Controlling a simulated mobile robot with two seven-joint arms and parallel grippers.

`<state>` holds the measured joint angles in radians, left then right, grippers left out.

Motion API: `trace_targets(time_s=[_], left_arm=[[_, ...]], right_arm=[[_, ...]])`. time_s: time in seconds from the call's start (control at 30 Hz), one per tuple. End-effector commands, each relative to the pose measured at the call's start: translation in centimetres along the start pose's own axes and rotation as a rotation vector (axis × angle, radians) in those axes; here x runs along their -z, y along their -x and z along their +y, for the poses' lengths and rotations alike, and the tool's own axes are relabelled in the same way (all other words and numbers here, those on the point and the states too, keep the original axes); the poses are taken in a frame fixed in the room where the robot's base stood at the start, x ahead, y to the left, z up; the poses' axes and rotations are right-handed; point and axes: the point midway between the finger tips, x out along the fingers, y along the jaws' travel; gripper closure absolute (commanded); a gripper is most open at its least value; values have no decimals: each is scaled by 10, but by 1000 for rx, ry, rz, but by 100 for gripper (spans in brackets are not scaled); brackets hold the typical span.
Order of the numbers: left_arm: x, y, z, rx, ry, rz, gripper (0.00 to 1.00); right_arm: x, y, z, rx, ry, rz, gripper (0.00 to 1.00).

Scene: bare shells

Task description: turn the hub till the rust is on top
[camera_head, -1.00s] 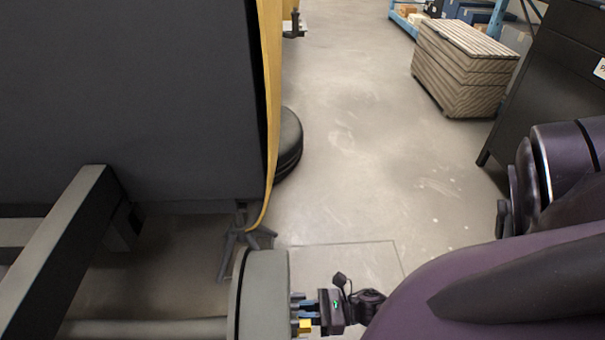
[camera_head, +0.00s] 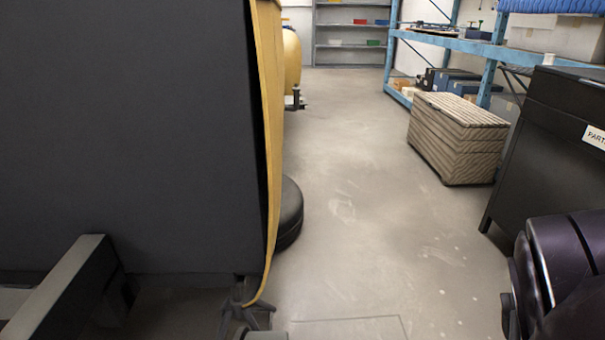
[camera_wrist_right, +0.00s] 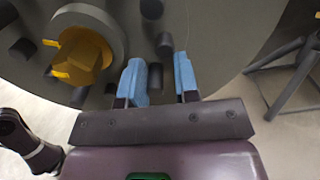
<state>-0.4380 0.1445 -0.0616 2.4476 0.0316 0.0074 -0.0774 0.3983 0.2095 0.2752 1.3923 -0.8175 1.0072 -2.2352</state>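The hub (camera_wrist_right: 82,55) shows at the upper left of the right wrist view as an ochre-yellow knob with yellow tabs, set in a grey ring. It sits on a large grey round wheel face (camera_wrist_right: 215,30) with several dark studs around it. No patch that I can clearly name as rust shows. My right gripper (camera_wrist_right: 159,62) has blue fingertips, spread apart, close to the wheel face and right of the hub. One dark stud (camera_wrist_right: 165,45) lies in line with the gap; I cannot tell whether it is between the fingers. My left gripper is not in view.
A big dark grey body (camera_head: 130,140) with a yellow edge fills the left of the head view, with a black wheel (camera_head: 290,213) behind it. A striped crate (camera_head: 455,138), a black cabinet (camera_head: 540,150) and blue shelving (camera_head: 450,45) stand right. The middle floor is clear.

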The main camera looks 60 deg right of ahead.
Motion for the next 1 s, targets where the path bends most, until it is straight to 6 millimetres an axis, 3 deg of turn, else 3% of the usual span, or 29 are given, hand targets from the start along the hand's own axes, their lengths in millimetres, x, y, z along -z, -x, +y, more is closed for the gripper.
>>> trace_targets(time_s=[0.47,1.0], left_arm=[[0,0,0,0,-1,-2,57],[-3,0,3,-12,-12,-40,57]], right_arm=[[2,10,2,0,-3,6,73],[2,96,1,1,-3,5,73]])
